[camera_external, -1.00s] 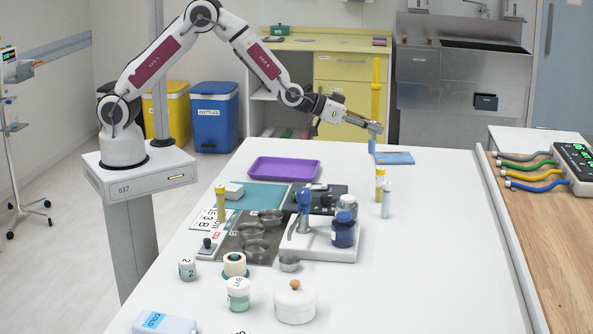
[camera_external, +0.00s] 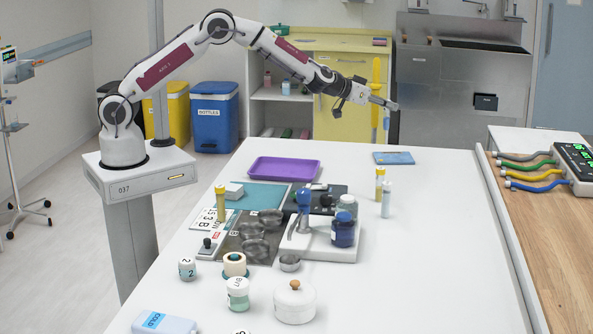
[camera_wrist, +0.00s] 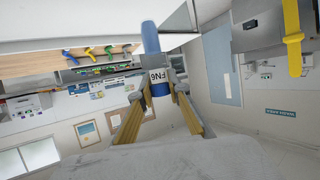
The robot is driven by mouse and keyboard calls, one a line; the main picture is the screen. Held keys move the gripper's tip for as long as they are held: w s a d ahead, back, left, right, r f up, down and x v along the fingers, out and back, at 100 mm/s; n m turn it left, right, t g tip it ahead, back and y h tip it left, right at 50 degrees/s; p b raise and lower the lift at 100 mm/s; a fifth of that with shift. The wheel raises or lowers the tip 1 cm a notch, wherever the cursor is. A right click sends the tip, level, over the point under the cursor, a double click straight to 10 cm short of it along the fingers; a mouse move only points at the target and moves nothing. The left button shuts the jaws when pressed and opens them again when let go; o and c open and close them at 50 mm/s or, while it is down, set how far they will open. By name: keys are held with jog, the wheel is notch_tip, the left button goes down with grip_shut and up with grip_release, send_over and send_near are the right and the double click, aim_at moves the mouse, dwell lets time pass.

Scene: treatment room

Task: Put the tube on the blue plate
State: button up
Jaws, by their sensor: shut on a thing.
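My gripper (camera_external: 388,103) is raised above the far end of the white table. It is shut on a tube, which shows small and bluish below the fingertips (camera_external: 386,120). In the wrist view the tube (camera_wrist: 151,38) is blue with a white label reading "FN6", standing between the fingers (camera_wrist: 160,92). The blue plate (camera_external: 399,160) lies flat on the table's far part, below my gripper and clearly apart from the tube. A small thin mark or item shows on the plate, too small to tell.
Two slim capped vials (camera_external: 380,184) stand nearer than the plate. A purple tray (camera_external: 284,170) lies to the left. Jars, metal bowls and a white stand (camera_external: 320,249) crowd the table's middle. The table's right side is clear.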

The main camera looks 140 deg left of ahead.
aim_at(387, 122)
jog(key=shift+r, duration=0.1)
dwell(0.7)
jog(key=shift+f, duration=3.15)
jog(key=shift+f, duration=1.85)
jog(key=shift+f, duration=0.2)
jog(key=o, duration=0.9)
jog(key=shift+c, duration=0.2)
jog(key=shift+r, duration=0.25)
